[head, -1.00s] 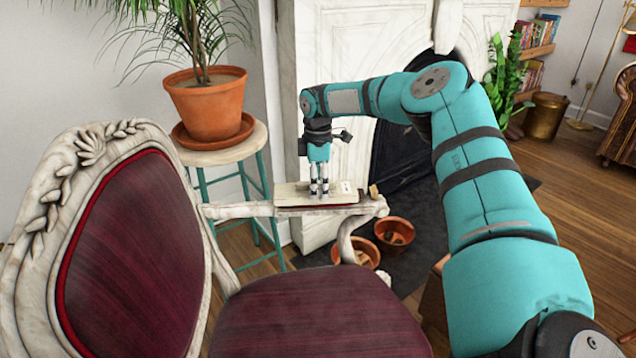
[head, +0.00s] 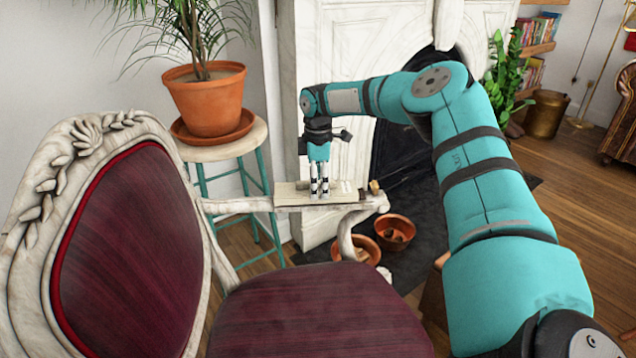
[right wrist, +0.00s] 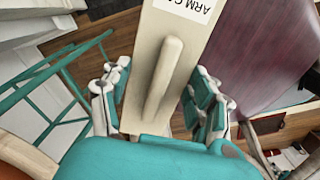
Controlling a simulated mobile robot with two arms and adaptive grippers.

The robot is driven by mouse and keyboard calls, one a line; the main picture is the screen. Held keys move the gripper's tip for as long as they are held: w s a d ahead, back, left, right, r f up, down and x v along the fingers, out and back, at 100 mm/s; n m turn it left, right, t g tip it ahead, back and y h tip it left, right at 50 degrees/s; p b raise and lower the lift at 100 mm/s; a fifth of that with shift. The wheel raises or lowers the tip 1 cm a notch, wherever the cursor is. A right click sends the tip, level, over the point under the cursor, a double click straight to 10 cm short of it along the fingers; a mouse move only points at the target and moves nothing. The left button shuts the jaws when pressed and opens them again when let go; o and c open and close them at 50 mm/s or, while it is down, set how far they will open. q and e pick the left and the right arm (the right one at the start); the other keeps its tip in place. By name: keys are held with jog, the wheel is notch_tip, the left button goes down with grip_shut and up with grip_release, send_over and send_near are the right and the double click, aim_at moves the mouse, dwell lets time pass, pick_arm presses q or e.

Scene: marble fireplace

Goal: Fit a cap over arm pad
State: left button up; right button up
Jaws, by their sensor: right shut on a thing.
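The cap is a pale cream board (head: 292,193) with a raised handle ridge (right wrist: 166,75) and a white label reading "ARM" (right wrist: 190,8). It lies along the top of the chair's carved white arm (head: 240,206). The arm pad is hidden under it; whether the cap is fully seated I cannot tell. My right gripper (head: 319,191) points down and is shut on the cap. In the right wrist view its fingers (right wrist: 160,98) are on either side of the cap. My left gripper is not in view.
The chair has a dark red back (head: 130,250) and seat (head: 320,310). A potted plant (head: 210,100) stands on a stool (head: 255,140) behind. Terracotta pots (head: 395,232) sit on the floor beyond the arm. A small brown block (head: 374,187) is near the cap's right end.

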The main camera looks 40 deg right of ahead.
dwell(0.3)
jog(key=o, duration=1.3)
jog(key=shift+c, duration=0.2)
notch_tip(320, 180, up, 12)
jog(key=shift+f, duration=0.1)
